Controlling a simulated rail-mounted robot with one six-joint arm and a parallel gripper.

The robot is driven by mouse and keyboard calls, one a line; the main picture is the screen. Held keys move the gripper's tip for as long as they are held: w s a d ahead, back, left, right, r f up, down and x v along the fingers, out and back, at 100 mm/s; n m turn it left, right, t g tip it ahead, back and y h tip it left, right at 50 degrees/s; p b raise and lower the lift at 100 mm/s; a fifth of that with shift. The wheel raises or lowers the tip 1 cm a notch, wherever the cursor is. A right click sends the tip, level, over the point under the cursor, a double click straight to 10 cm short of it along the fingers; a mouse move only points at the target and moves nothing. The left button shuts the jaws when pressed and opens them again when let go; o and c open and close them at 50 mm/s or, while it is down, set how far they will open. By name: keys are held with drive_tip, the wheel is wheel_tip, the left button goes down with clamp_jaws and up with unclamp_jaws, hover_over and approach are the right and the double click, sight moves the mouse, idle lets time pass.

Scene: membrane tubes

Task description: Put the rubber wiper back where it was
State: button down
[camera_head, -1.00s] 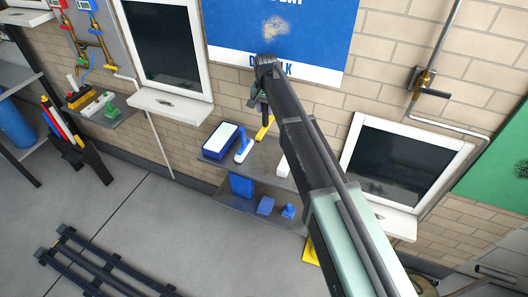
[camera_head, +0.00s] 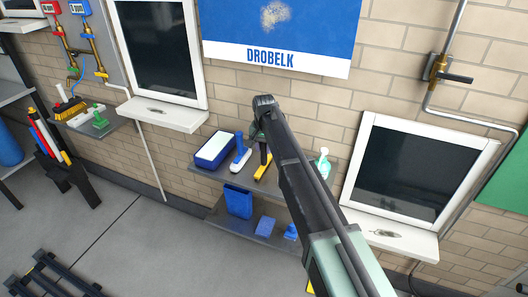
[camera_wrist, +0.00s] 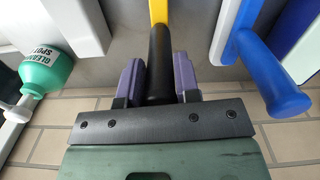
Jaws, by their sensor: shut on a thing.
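The rubber wiper, with a yellow head (camera_head: 264,167) and a black handle, is at the upper wall shelf (camera_head: 207,176), handle up. My gripper (camera_head: 262,138) is over it, at the end of my arm. In the wrist view, the purple finger pads of my gripper (camera_wrist: 159,84) are on both sides of the black handle (camera_wrist: 159,48), shut on it, and the yellow head (camera_wrist: 158,10) lies beyond. I cannot tell whether the head touches the shelf.
A blue-handled tool with a white base (camera_head: 240,158) stands close left of the wiper, beside a blue-and-white tub (camera_head: 214,150). A white block (camera_wrist: 70,25) is left of the handle in the wrist view. A windowsill (camera_head: 395,238) is further right.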

drive_tip(key=c, duration=1.3)
unclamp_jaws()
drive_tip(key=shift+f, duration=0.15)
drive_tip(key=o, duration=0.5)
wheel_tip(320, 180, up, 13)
drive_tip(key=p, duration=1.2)
drive_tip(key=shift+f, duration=0.25)
